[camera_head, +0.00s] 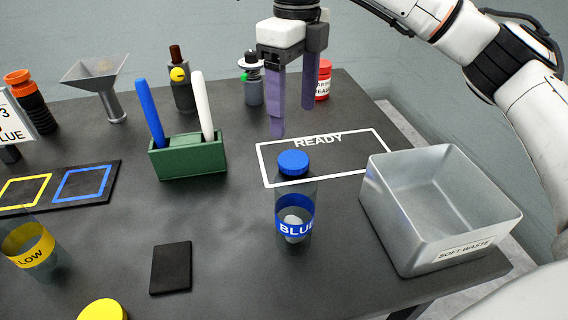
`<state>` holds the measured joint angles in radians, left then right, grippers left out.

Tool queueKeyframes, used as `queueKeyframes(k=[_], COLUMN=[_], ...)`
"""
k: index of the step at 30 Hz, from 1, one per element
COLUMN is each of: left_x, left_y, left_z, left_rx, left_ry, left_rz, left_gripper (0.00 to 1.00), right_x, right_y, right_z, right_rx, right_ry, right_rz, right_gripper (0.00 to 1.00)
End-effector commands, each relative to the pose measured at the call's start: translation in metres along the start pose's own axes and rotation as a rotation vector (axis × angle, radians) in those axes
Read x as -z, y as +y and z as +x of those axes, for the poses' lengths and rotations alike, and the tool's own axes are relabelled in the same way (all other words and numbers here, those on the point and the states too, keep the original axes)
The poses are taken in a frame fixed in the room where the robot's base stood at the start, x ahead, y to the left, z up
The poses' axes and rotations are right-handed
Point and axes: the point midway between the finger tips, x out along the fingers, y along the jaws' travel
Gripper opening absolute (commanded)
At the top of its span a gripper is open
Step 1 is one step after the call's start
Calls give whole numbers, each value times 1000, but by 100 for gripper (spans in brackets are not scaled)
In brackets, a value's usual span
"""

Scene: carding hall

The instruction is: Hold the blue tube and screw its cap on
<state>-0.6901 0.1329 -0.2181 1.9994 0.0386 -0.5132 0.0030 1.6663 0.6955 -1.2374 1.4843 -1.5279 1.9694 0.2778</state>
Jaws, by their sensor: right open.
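The blue tube (296,215) is clear, with a blue band lettered "BLUE", and stands upright on the dark table with a pale lump inside. Its blue cap (293,162) sits on top of it; I cannot tell how tightly it is screwed. My right gripper (292,118) points down behind the tube in the picture, near the "READY" frame. Its purple fingers are apart, with nothing between them, and do not touch the cap. My left gripper is not in view.
A metal "SOFT WASTE" bin (400,222) stands right of the tube. A green holder (188,158) with blue and white sticks is at left. A yellow-banded tube (30,250), a yellow cap (102,310) and a black pad (171,268) are nearer. Funnel (112,100) and bottles line the back.

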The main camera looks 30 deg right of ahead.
Motion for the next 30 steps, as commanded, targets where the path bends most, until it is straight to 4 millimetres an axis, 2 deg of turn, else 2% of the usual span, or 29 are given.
queueKeyframes(k=[1, 14, 24, 30], left_x=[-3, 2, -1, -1], left_y=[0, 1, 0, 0], left_z=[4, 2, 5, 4], left_rx=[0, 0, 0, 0], left_ry=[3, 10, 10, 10], left_rz=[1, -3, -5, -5], left_gripper=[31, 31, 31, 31], right_x=[0, 0, 1, 0], right_y=[0, 0, 0, 0], right_z=[7, 9, 53, 57], right_rx=[0, 0, -1, 0], right_ry=[0, 1, 3, 0], right_rz=[0, 0, 1, 1], right_gripper=[70, 70, 70, 70])
